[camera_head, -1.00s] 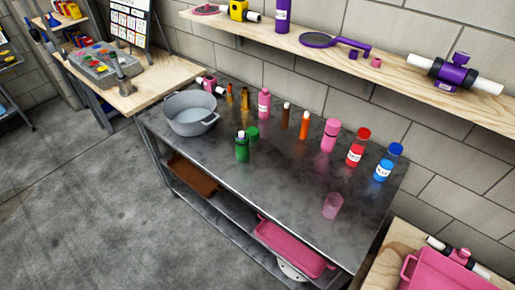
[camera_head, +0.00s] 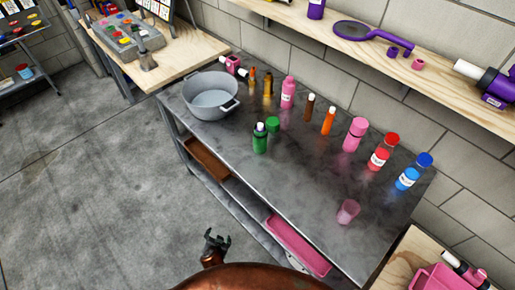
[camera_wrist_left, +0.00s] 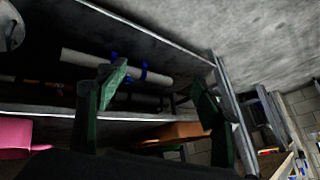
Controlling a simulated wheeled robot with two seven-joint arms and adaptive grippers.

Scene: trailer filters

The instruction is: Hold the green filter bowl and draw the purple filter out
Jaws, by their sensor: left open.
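A small green bowl (camera_head: 260,142), upright on the dark metal table, looks like the green filter bowl. A pale piece (camera_head: 260,127) stands out of its top; whether it is the purple filter is too small to tell. A round green cap (camera_head: 273,124) lies just behind it. My left gripper (camera_head: 218,238) is open and empty, in front of the table's front side, apart from the bowl. In the left wrist view its two dark green fingers (camera_wrist_left: 157,92) are spread with nothing between them. My right gripper is in neither view.
The metal table (camera_head: 300,195) also carries a grey pot (camera_head: 211,95), a pink cup (camera_head: 347,211) and several bottles behind the bowl. Its front edge and lower shelves, with a pink tray (camera_head: 295,248), lie near my gripper. Open floor is at left.

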